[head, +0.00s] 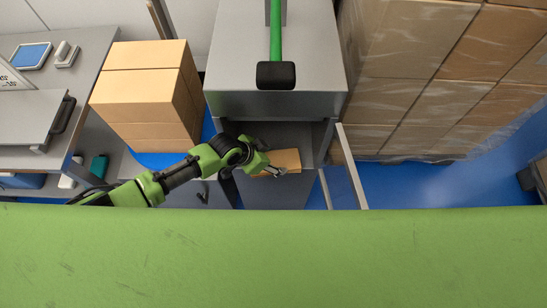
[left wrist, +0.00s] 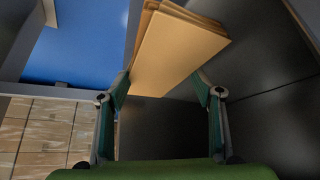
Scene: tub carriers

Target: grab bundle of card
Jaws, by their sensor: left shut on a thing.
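The bundle of card (head: 287,160) is a flat tan stack of folded cardboard. In the head view it is at the front of the open grey cabinet, beside the tip of my left gripper (head: 272,171). In the left wrist view the bundle (left wrist: 175,50) lies between the two fingers of my left gripper (left wrist: 163,92), which is shut on it. The layered edge of the bundle shows at its upper left. My right gripper is in neither view.
The grey cabinet (head: 270,85) has its door (head: 350,168) open to the right. Tan boxes (head: 150,95) are stacked at left, and wrapped cartons (head: 430,75) stand at right. A grey workbench (head: 85,65) is at far left. Blue floor (head: 420,185) is clear at right.

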